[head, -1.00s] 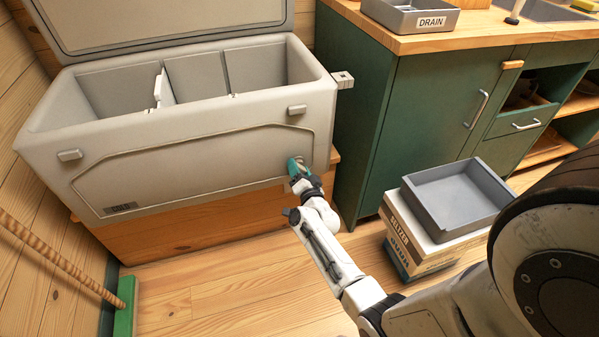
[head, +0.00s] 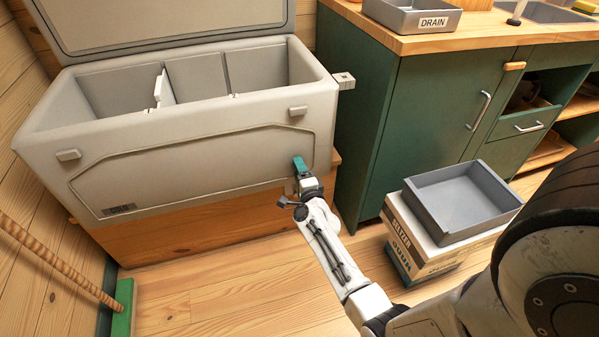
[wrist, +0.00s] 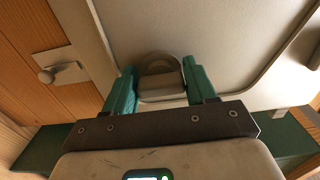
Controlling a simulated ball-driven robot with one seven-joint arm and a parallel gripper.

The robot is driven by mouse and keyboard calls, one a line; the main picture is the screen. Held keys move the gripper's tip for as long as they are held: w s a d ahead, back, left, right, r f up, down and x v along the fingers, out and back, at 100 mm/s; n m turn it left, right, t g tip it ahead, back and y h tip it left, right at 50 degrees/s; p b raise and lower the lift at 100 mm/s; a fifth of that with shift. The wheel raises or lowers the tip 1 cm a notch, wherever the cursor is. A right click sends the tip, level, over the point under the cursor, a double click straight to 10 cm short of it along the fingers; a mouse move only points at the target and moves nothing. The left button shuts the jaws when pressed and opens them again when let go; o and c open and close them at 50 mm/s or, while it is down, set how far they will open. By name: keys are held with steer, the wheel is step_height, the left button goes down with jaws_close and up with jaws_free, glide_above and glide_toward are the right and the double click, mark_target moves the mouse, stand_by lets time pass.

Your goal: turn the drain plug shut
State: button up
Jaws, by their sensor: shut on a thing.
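The drain plug (wrist: 158,72) is a grey-brown piece with a rounded, arched top, on the pale front wall of the cooler (wrist: 240,45). In the wrist view it sits between the two teal fingers of my gripper (wrist: 160,88), which are shut on it. In the head view my gripper (head: 300,165) is at the lower right of the front of the cooler (head: 200,155), and it hides the plug there. I cannot tell from these frames how far the plug is turned. The cooler's lid (head: 165,18) stands open.
The cooler rests on a wooden base (head: 190,232). A green cabinet (head: 415,120) stands close on the right. A grey tray (head: 460,200) sits on a cardboard box (head: 410,250) at the right. A tray labelled DRAIN (head: 410,17) is on the counter. The floor (head: 235,290) in front is clear.

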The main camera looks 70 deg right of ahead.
steer(key=shift+f+m, duration=0.1)
steer(key=shift+m, duration=0.2)
steer(key=o, duration=1)
steer(key=shift+c, duration=0.2)
steer(key=shift+s, duration=0.1)
steer(key=p+v, duration=0.3)
steer(key=v, duration=0.7)
steer(key=shift+s+a, duration=0.15)
steer(key=shift+a, duration=0.15)
